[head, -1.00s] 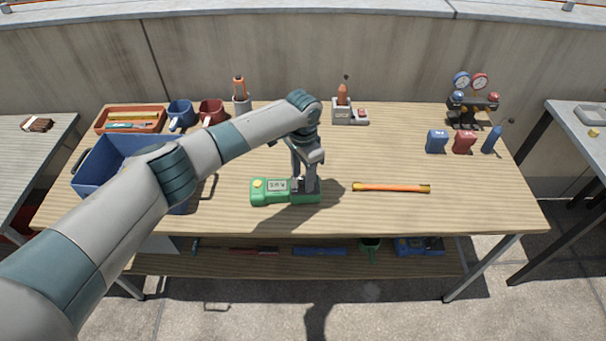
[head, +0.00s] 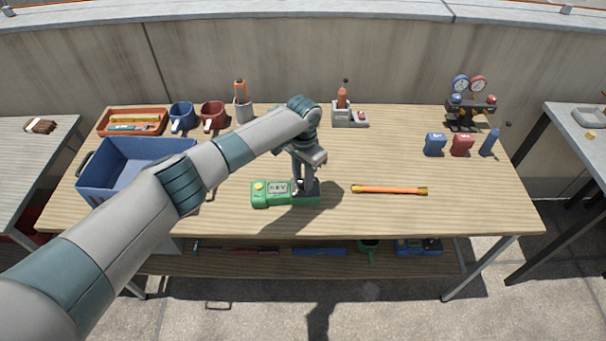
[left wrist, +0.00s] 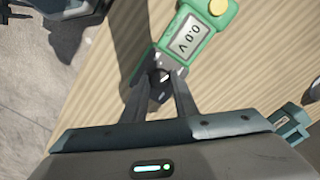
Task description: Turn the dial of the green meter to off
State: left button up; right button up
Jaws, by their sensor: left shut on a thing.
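The green meter (head: 286,204) lies flat near the front middle of the workbench, with a yellow button (head: 258,187) at its left end and a display. My left gripper (head: 304,190) points down over the right end of the meter. In the left wrist view its fingers (left wrist: 160,90) are shut on the dark dial (left wrist: 160,97). The dial's markings are mostly hidden by the fingers, so its setting cannot be read. My right gripper is not in view.
An orange rod (head: 390,190) lies right of the meter. A blue crate (head: 110,185) stands left, under my arm. An orange tray (head: 132,130), mugs and a gauge set (head: 470,105) stand along the back. The bench between rod and back row is clear.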

pick_arm(q)
jog(key=n+p, duration=0.4)
jog(key=n, duration=0.1)
jog(key=shift+d+r, duration=0.1)
jog(key=shift+r, duration=0.1)
jog(key=n+p, duration=0.1)
jog(key=n, duration=0.1)
jog(key=shift+n+p, duration=0.4)
jog(key=shift+f+n+p, duration=0.15)
jog(key=shift+n+p, duration=0.25)
jog(key=shift+n, duration=0.4)
jog(key=o, duration=1.1)
jog(key=shift+c, duration=0.2)
